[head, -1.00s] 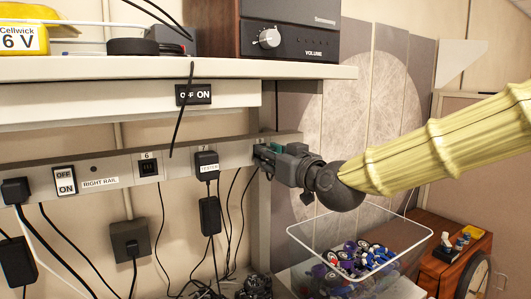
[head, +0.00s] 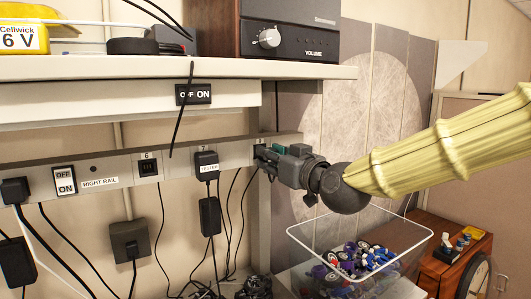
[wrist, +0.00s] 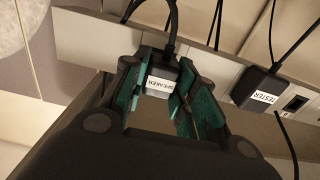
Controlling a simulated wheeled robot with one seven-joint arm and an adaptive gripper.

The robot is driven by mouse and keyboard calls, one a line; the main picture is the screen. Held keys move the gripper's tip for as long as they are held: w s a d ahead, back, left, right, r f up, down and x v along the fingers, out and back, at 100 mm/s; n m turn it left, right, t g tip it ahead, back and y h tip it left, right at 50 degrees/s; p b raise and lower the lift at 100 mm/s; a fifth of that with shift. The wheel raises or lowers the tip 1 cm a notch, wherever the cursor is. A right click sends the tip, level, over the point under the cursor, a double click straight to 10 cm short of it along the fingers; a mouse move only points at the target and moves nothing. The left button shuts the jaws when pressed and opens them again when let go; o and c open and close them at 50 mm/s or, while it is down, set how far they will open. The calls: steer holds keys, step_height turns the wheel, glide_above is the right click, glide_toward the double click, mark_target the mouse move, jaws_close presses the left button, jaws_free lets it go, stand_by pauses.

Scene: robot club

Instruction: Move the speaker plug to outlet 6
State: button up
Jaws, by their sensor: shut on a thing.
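The speaker plug (wrist: 163,78) is a dark plug with a white SPEAKER label, seen between my gripper's fingers in the wrist view. My gripper (wrist: 160,92) has teal finger pads and is shut on the plug at the right end of the rail. In the head view my gripper (head: 265,156) hides most of the plug. I cannot tell whether the plug is still seated in its outlet. Outlet 6 (head: 148,166) is an empty dark socket under a 6 label; it also shows in the wrist view (wrist: 296,103).
The tester plug (head: 206,163) sits in outlet 7, between outlet 6 and my gripper. The right rail (head: 110,172) also carries a switch (head: 64,182). Cords hang below it. A shelf (head: 200,70) overhangs the rail. A wire basket (head: 357,275) of small cars stands below my arm.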

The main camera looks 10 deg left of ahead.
steer(key=shift+b+v, duration=0.45)
steer(key=shift+v, duration=1.25)
